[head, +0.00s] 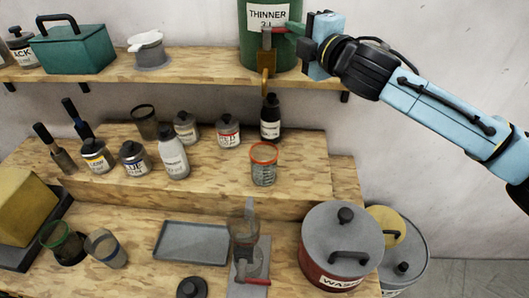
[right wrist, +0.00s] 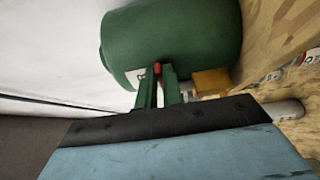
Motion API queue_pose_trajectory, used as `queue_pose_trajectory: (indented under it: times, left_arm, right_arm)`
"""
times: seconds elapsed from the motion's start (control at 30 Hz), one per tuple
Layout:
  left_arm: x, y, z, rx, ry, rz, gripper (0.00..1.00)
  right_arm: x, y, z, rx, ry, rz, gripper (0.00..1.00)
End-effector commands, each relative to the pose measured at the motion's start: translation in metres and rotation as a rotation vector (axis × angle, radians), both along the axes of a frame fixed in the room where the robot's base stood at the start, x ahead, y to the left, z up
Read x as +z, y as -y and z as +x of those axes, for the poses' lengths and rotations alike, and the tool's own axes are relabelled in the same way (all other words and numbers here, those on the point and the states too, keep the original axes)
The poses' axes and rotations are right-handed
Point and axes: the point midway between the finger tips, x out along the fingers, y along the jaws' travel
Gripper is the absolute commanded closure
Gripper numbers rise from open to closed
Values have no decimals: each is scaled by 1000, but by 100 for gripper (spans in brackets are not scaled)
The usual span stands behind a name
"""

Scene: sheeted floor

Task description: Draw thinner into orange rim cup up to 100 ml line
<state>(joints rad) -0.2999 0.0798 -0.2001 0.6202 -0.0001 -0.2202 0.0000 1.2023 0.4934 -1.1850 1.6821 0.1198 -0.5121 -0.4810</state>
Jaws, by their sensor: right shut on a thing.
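The green thinner drum (head: 248,35), labelled "THINNER 2 L", stands on the upper shelf, with a brass tap (head: 266,62) at its front. My right gripper (head: 290,30) is at the tap, shut on its red lever (head: 275,30). In the right wrist view, the fingers (right wrist: 158,85) close around the red lever tip (right wrist: 157,68) in front of the drum (right wrist: 180,40). The clear orange rim cup (head: 264,168) stands upright on the step below, roughly under the spout in the picture. Its liquid level is too small to tell. My left gripper is out of view.
A black bottle (head: 270,120) stands behind the cup. Labelled jars (head: 172,158) and brushes (head: 62,150) stand to the left. A grey tray (head: 192,243), a red-handled device (head: 248,270) and a lidded wash pot (head: 340,240) are on the lower bench.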

Motion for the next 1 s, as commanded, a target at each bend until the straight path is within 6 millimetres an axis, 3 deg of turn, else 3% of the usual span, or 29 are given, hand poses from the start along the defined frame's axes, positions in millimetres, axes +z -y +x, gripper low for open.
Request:
queue_pose_trajectory:
  times: [0.33, 0.57, 0.6, 0.77, 1.0]
  left_arm:
    - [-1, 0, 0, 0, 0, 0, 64]
    - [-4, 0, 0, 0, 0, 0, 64]
    - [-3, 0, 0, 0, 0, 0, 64]
    - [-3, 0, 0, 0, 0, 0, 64]
    - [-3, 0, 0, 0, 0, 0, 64]
  right_arm:
    - [3, -6, -5, -3, 4, 6, 100]
    - [2, -8, -11, -103, 2, 7, 100]
    - [2, -7, -11, -107, 3, 6, 89]
    - [1, -5, -9, -110, 2, 3, 68]
    - [0, -3, -8, -114, -1, 1, 66]
